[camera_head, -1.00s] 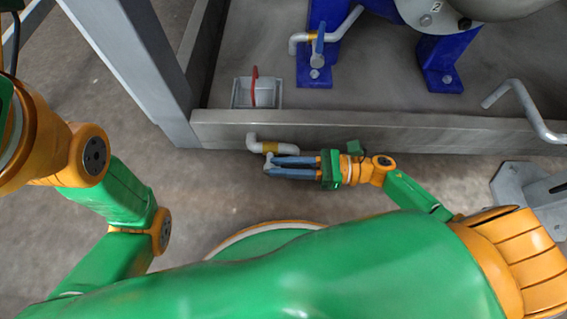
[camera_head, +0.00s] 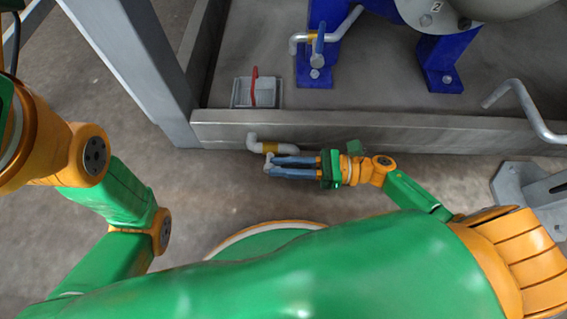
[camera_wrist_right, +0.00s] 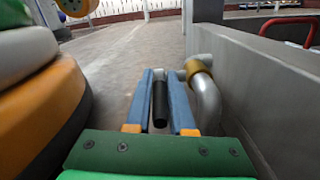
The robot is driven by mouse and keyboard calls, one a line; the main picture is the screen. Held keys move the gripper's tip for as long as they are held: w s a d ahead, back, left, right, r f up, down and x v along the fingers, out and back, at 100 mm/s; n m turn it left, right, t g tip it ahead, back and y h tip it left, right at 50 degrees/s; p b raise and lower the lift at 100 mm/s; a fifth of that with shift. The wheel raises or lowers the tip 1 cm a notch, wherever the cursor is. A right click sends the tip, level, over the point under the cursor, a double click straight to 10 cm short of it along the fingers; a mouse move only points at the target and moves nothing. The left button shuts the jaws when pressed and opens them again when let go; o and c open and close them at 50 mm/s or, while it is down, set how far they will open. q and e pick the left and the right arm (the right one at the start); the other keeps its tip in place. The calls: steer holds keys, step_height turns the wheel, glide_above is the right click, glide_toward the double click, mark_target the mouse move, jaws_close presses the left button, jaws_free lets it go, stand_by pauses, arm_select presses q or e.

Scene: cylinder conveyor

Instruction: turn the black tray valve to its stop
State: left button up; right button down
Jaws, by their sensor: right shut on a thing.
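The tray valve sits on a grey pipe (camera_head: 254,144) with a yellow band, which comes out of the front wall of the metal tray (camera_head: 340,130). The pipe elbow and its yellow band also show in the right wrist view (camera_wrist_right: 204,95). My right gripper (camera_head: 269,165) reaches in from the right, its two blue fingers beside the pipe, just outside the tray wall. In the right wrist view the black valve handle (camera_wrist_right: 160,104) lies between the fingers, and they are shut on it. The fingers partly hide the valve body. My left arm shows at the left, but its gripper is out of view.
A grey box (camera_head: 242,92) with a red handle (camera_head: 254,86) stands inside the tray corner. A blue-handled valve (camera_head: 319,45) and blue machine supports (camera_head: 440,62) stand behind. A grey frame post rises at left. The floor before the tray is clear.

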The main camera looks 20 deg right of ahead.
steer(key=shift+f, duration=0.1)
steer(key=shift+d+f+t+y, duration=0.1)
steer(key=shift+t+y, duration=0.3)
steer(key=shift+y, duration=0.3)
steer(key=c, duration=1.1)
jaws_free()
steer(key=v, duration=0.7)
